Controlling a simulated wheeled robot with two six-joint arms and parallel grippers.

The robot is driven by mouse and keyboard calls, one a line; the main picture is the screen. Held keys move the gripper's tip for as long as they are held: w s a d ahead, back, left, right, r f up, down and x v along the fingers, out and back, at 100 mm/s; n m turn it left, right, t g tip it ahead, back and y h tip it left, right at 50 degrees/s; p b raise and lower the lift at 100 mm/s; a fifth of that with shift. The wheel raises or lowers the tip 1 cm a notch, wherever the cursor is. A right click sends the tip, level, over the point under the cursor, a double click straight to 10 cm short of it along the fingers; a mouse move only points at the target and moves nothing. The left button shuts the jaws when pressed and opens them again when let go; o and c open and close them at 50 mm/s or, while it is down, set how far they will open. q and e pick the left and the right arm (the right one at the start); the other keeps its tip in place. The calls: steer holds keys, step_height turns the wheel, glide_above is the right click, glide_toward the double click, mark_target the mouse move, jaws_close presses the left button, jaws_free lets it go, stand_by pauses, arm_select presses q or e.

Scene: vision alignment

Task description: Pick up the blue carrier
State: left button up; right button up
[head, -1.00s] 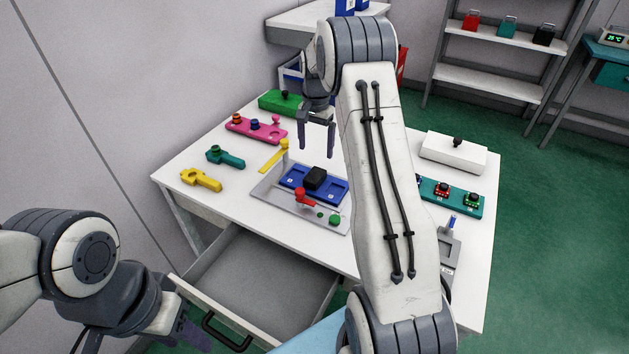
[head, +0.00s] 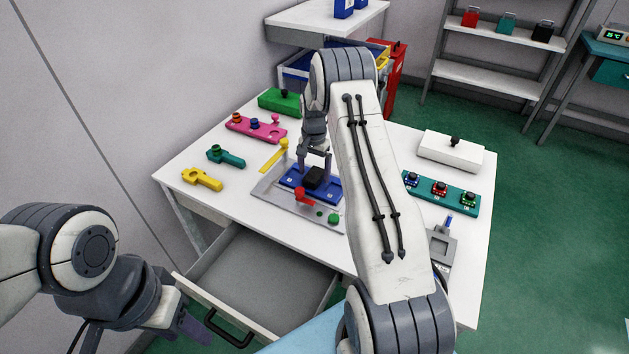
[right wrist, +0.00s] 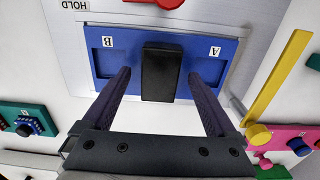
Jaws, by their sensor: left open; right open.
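The blue carrier (head: 331,192) is a flat blue plate with a raised black block (head: 315,178) at its middle. It lies on a grey fixture plate (head: 262,192) on the white table. In the right wrist view the carrier (right wrist: 112,62) shows recesses marked A and B on either side of the black block (right wrist: 161,72). My right gripper (head: 314,165) is open just above the carrier. In the right wrist view its fingers (right wrist: 160,76) are on both sides of the block, with gaps showing. My left gripper (head: 192,332) is open and empty by the open drawer.
On the fixture are a red lever (head: 304,195), a yellow lever (head: 275,155) and a green knob (head: 334,218). Pink (head: 250,132), green, teal and yellow devices stand to the left. A teal panel with knobs (head: 455,197) and a white box (head: 450,155) are to the right. The drawer (head: 260,275) is open.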

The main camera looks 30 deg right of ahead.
jaws_close()
steer(key=shift+r, duration=0.1)
